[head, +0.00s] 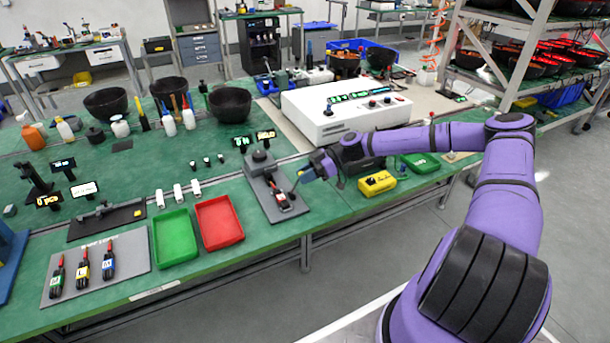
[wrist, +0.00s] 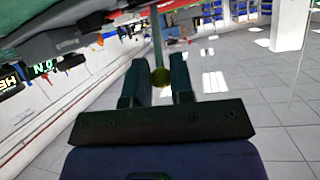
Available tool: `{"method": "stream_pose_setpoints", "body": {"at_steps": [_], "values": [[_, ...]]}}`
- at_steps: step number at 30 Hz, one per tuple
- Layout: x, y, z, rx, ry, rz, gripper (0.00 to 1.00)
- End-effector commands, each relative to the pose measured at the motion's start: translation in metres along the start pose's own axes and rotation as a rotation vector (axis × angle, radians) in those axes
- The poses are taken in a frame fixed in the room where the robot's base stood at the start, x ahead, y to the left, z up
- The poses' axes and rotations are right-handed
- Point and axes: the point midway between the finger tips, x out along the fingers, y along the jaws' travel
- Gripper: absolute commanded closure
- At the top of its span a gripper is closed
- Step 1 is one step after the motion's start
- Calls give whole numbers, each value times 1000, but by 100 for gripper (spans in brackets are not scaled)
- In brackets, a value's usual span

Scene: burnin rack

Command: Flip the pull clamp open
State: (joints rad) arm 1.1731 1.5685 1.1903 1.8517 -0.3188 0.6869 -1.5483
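The pull clamp (head: 281,194) sits on a grey fixture plate (head: 266,203) near the table's front edge in the head view. It is small there and partly hidden by my gripper, so its exact lever position is hard to read. My gripper (head: 298,178) is at its right side, reaching in from the right. In the wrist view my gripper's two dark fingers (wrist: 161,78) stand either side of the clamp's handle.
A red tray (head: 219,223) and a green tray (head: 175,237) lie left of the fixture. A yellow device (head: 377,183) lies to its right. A white instrument box (head: 340,110) stands behind. Free floor lies in front of the table.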

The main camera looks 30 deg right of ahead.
Motion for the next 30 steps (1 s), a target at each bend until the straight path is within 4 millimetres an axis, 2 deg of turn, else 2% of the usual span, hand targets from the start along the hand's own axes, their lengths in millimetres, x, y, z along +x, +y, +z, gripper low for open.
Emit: {"method": "stream_pose_setpoints", "body": {"at_steps": [1, 2, 10, 14, 30], "values": [[1, 0, 0, 1, 0, -1, 67], [1, 0, 0, 1, 0, -1, 60], [0, 0, 0, 1, -1, -1, 59], [-7, 0, 0, 0, -1, 0, 59], [-94, 0, 0, 1, 0, 1, 59]]}}
